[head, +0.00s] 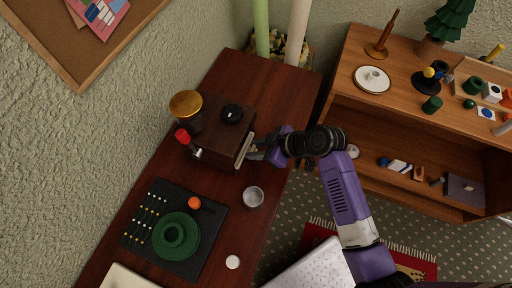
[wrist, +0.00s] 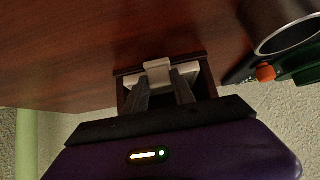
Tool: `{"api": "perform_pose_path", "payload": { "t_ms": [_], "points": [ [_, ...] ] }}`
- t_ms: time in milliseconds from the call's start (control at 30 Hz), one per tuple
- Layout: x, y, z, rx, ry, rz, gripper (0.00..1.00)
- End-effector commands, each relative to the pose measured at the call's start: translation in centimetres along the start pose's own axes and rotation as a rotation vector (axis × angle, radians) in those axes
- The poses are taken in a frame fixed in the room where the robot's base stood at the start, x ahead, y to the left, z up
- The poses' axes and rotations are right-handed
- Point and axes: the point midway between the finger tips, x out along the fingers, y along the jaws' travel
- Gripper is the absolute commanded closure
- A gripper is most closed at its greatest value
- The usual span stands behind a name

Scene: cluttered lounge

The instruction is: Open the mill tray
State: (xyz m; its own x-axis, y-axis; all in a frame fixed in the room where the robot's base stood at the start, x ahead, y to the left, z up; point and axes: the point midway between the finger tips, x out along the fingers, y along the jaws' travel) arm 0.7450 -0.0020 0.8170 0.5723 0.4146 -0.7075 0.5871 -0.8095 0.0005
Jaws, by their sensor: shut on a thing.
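The mill (head: 215,135) is a dark brown wooden box on the desk, with a brass cup, a black knob and a red-tipped crank on its left. Its tray (head: 245,149) shows as a pale front on the mill's right side; how far out it stands is unclear. My gripper (head: 259,150) reaches in from the right at the tray front. In the wrist view my two dark fingers (wrist: 166,90) are closed on the pale tray handle (wrist: 157,67). The fingers hide part of the tray front.
A metal cup (head: 253,197) stands on the desk just below my gripper. A dark mat (head: 150,262) with a green round dish and an orange item lies at the lower left. A white disc (head: 233,262) lies near the edge. A wooden shelf (head: 345,125) stands to the right.

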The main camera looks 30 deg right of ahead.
Motion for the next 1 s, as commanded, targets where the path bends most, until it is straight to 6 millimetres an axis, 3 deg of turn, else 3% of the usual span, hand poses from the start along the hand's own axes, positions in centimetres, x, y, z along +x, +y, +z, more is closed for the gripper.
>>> {"api": "perform_pose_path", "payload": {
  "t_ms": [533,900,1000],
  "points": [
    [-0.2,-0.1,0.2,0.001,-0.001,-0.003,1.00],
    [-5.5,0.0,5.5,0.005,-0.002,-0.002,1.00],
    [-6.2,0.0,6.2,0.002,0.000,-0.002,1.00]
  ]
}}
